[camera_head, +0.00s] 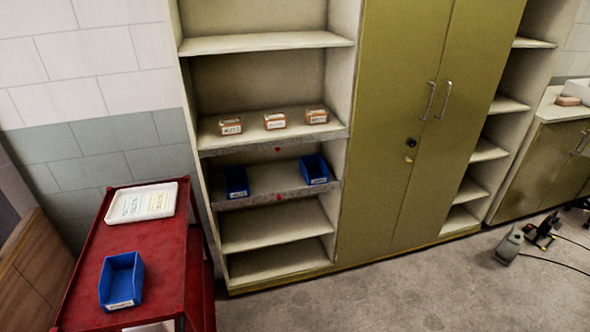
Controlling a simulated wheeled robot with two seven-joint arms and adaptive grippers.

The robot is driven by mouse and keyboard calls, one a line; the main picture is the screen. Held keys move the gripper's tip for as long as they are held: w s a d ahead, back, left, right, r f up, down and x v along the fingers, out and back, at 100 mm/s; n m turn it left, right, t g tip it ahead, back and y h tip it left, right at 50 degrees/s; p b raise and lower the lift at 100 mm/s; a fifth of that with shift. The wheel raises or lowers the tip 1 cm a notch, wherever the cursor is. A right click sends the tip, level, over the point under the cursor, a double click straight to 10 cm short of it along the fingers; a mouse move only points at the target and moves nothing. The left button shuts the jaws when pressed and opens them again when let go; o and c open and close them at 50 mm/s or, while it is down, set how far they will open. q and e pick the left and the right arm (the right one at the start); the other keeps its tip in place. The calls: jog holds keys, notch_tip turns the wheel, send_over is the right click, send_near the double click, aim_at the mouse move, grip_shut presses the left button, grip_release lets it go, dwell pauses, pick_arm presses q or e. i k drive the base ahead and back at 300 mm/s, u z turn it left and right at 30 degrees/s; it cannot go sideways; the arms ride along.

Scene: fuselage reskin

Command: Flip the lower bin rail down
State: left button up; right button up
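The lower bin rail (255,200) is a grey strip along the front edge of the shelf with two blue bins, with a small red knob (279,197) near its middle. I cannot tell for sure whether it is raised or folded down. One blue bin (236,181) stands at the left of that shelf and another blue bin (315,169) at the right. A similar upper rail (240,148) with a red dot runs along the shelf above, below three small labelled boxes (275,121). Neither of my grippers is in view.
A red cart (150,245) stands at the left, carrying a white tray (142,203) and a blue bin (122,281). Closed olive cabinet doors (395,120) adjoin the shelves on the right. The floor (380,290) before the shelves is clear; a grey-green object (508,246) and cables lie at far right.

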aim_at(231, 204)
jog(key=u, duration=0.55)
jog(key=i, duration=1.15)
jog(key=z, duration=0.25)
